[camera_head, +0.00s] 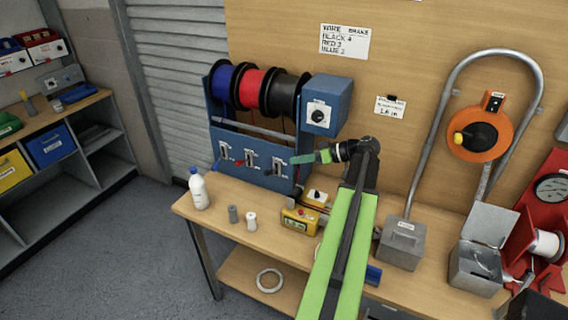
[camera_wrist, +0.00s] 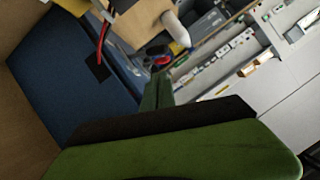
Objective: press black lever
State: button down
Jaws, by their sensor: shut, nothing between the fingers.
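The blue wire rack (camera_head: 230,140) carries a blue, a red and a black spool (camera_head: 287,92). Three lever plates line its front. The black lever (camera_head: 271,173) is at the right plate, beside the blue (camera_head: 216,165) and red (camera_head: 240,167) levers. My gripper (camera_head: 297,159) is shut and empty, its green fingertips close to the right lever plate. I cannot tell whether they touch the black lever. In the wrist view my green gripper (camera_wrist: 158,92) points along the rack's blue panel (camera_wrist: 70,75); the black lever is not clearly visible there.
A white bottle (camera_head: 199,188) stands at the bench's left end, near grey and white small cylinders. A grey box (camera_head: 402,243) stands right of my arm. A dial box (camera_head: 327,104) is above my gripper.

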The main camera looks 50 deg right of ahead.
aim_at(272, 171)
jog(key=b+x, duration=0.3)
jog(key=x, duration=0.6)
jog(key=shift+w, duration=0.15)
jog(key=shift+f, duration=0.15)
